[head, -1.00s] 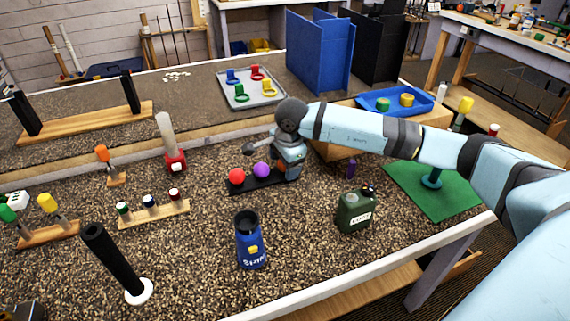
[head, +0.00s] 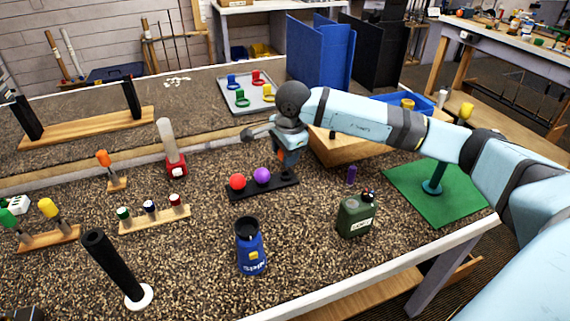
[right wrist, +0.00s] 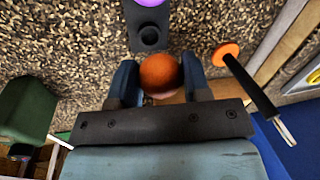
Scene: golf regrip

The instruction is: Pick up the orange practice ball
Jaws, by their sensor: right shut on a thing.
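The orange practice ball (right wrist: 159,73) is between the two fingers of my right gripper (right wrist: 158,82), which is shut on it. In the head view my right gripper (head: 287,160) is above the right end of the black ball rack (head: 250,189), and the ball is mostly hidden there. The rack holds a red ball (head: 237,181) and a purple ball (head: 262,175). In the right wrist view its end socket (right wrist: 149,37) is empty, and the orange ball is apart from it. My left gripper is not in view.
A green can (head: 355,216) and a blue bottle (head: 250,246) stand in front of the rack. A wooden box (head: 345,151) is behind it to the right. A green mat (head: 440,205) with a stand lies at the right. A red-based tube (head: 174,160) stands left.

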